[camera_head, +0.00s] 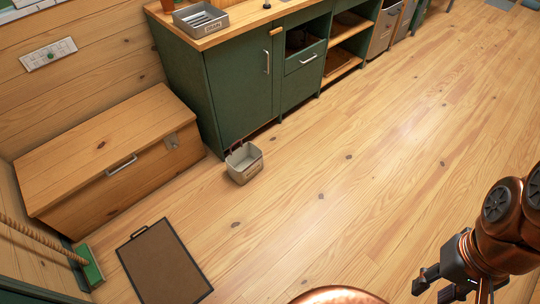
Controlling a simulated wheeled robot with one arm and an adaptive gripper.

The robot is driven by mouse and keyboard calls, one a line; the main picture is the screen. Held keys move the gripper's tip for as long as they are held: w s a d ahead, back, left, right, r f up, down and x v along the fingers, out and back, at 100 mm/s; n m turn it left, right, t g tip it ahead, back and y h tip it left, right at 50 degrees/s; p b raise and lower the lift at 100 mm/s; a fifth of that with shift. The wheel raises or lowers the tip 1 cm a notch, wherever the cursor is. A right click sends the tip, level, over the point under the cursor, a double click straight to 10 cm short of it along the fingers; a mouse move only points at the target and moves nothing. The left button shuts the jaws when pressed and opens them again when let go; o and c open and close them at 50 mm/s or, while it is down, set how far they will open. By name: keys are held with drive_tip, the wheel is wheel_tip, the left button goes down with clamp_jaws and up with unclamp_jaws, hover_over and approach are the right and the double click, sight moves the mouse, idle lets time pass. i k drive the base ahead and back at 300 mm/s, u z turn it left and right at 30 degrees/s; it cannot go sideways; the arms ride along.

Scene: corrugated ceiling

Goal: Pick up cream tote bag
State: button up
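A small cream-grey open-topped container (244,163), which looks like the cream tote bag, stands upright on the wooden floor at the corner of the green cabinet. Something thin and dark red shows at its back rim. My gripper (437,288) is at the lower right, far from it, at the end of my copper arm. Its two dark fingers look apart with nothing visible between them.
A wooden chest (112,155) stands left of the tote. The green cabinet (238,85) holds a grey tray (201,20) on top. The middle floor is clear.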

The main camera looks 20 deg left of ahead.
sight(243, 164)
drive_tip(key=i, duration=4)
drive_tip(key=u, duration=4.2)
